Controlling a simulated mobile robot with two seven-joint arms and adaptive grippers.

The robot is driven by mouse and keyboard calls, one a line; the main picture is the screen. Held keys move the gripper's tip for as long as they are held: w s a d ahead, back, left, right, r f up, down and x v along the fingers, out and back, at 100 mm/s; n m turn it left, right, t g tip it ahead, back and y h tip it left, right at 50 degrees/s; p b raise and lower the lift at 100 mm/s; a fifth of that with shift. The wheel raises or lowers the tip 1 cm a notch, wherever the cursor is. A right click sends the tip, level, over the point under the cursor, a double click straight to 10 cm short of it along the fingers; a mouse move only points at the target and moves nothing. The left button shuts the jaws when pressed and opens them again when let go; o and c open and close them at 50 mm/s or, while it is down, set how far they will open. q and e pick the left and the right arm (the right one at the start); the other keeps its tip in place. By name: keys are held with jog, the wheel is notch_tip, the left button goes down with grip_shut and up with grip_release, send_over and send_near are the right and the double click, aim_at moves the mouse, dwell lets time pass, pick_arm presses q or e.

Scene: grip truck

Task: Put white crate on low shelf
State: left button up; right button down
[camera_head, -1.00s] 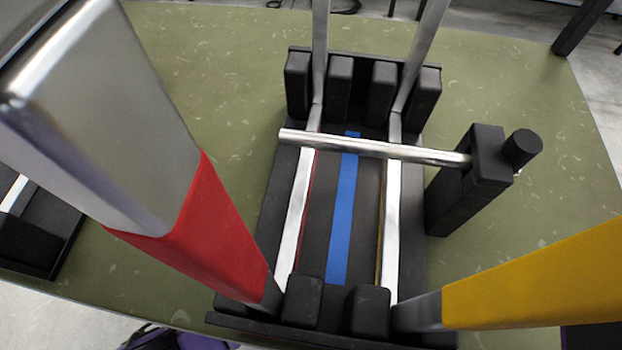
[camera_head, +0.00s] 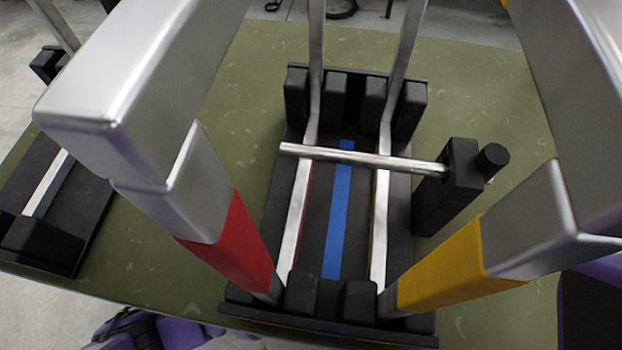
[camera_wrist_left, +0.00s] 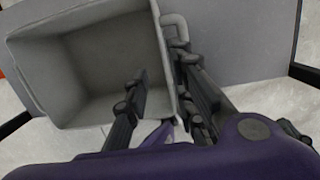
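The white crate (camera_wrist_left: 90,75), looking pale grey, is in the left wrist view, with its open side facing the camera. A loop handle (camera_wrist_left: 173,28) is at its right edge. My left gripper (camera_wrist_left: 160,62) is open, with one dark finger in front of the crate's opening and the other by its right wall. I cannot tell whether either finger touches it. In the head view, only purple parts of my arms show at the bottom left and right. My right gripper's fingers are out of view. The crate and low shelf cannot be made out in the head view.
A black frame with silver rails and a blue strip (camera_head: 339,215) stands on a green floor mat (camera_head: 480,90). Silver posts with a red band (camera_head: 230,248) and a yellow band (camera_head: 450,265) rise close to the camera. A silver bar (camera_head: 345,156) crosses the rails.

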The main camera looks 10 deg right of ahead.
pick_arm(q)
jog(key=s+d+n, duration=0.1)
jog(key=n, duration=0.1)
jog(key=s+n+h, duration=0.1)
jog(key=n, duration=0.1)
jog(key=s+d+n+h, duration=0.1)
jog(key=s+n, duration=0.1)
jog(key=shift+d+f+g, duration=0.3)
jog(key=shift+f+g, duration=0.05)
jog(key=shift+g, duration=0.05)
jog(key=n, duration=0.2)
jog(key=s+n+h, duration=0.1)
jog(key=n, duration=0.1)
jog(key=shift+s+d+h, duration=0.1)
jog(key=shift+d+h, duration=0.1)
jog(key=shift+h, duration=0.1)
jog(key=s+a+n+t+y, duration=0.1)
jog(key=s+a+n+t, duration=0.1)
jog(key=a+n, duration=0.7)
jog(key=s+a+n+t+y, duration=0.1)
jog(key=s+a+n, duration=0.4)
jog(key=a+n, duration=0.5)
jog(key=s+a+n+t+y, duration=0.1)
jog(key=s+a+n, duration=0.3)
jog(key=a+n, duration=0.6)
jog(key=shift+s+a+t+y, duration=0.15)
jog(key=shift+a+t+y, duration=0.25)
jog(key=shift+a+t, duration=0.6)
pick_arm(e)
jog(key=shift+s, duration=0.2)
